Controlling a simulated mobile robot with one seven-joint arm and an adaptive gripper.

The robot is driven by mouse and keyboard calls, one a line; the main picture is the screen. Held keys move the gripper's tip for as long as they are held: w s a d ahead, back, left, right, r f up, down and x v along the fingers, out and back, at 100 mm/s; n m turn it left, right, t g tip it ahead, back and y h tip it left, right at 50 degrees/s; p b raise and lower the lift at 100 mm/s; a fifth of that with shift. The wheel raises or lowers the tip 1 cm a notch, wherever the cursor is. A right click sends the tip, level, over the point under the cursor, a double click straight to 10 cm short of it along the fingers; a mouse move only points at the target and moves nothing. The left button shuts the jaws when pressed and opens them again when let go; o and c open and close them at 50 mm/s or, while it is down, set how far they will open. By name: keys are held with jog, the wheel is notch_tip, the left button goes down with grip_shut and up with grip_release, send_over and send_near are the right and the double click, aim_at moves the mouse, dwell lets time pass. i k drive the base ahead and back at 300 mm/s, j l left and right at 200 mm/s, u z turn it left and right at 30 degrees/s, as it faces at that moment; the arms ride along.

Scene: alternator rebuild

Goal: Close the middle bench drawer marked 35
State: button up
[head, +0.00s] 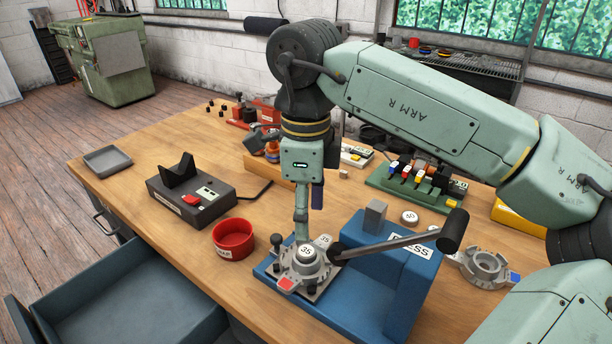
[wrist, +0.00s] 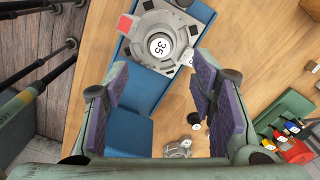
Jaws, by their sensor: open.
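An open blue-grey drawer (head: 130,305) sticks out from the bench front at the lower left of the head view. Its inside looks empty, and its front is partly cut off by the frame. I see no 35 mark on it. My gripper (head: 303,232) points down over the blue press, away from the drawer and to its right. In the wrist view my gripper (wrist: 160,90) is open, its purple pads wide apart with nothing held between them.
The blue press (head: 385,290) bears a grey part (head: 308,255) marked 35, with a long black-knobbed lever. A red bowl (head: 233,240), a black cradle device (head: 190,195) and a grey tray (head: 107,160) stand along the front of the wooden bench. Floor is free at the left.

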aim_at(133, 295)
jog(key=k, duration=1)
